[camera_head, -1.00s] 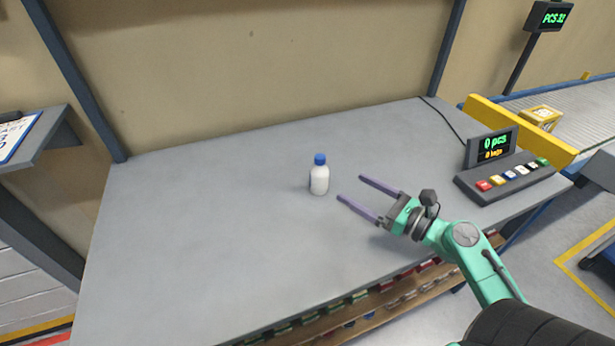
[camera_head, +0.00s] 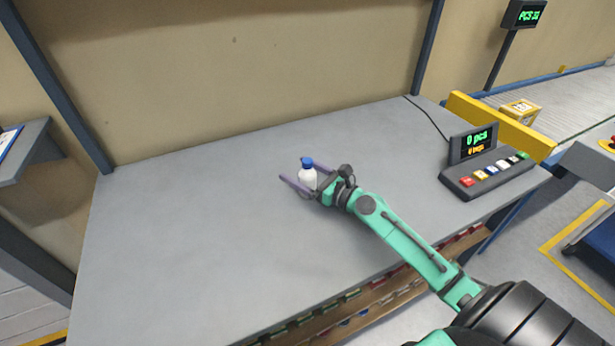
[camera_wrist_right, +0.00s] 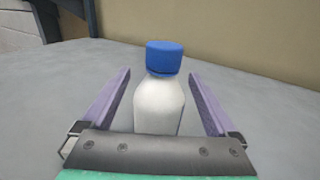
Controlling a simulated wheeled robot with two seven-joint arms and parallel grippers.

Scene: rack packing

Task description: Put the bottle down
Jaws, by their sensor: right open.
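A white bottle with a blue cap (camera_head: 307,175) stands upright on the grey table (camera_head: 190,240). My right gripper (camera_head: 303,177) is around it, with one purple finger on each side. In the right wrist view the bottle (camera_wrist_right: 160,100) is between the open fingers of the gripper (camera_wrist_right: 159,95), with a gap showing on both sides. The bottle's lower part is hidden behind the gripper's body there. My left gripper is not in view.
A control box with a display and coloured buttons (camera_head: 487,172) stands at the table's right end. Behind it are a yellow rail (camera_head: 500,122) and a conveyor with a yellow box (camera_head: 519,111). The table's left and middle are clear.

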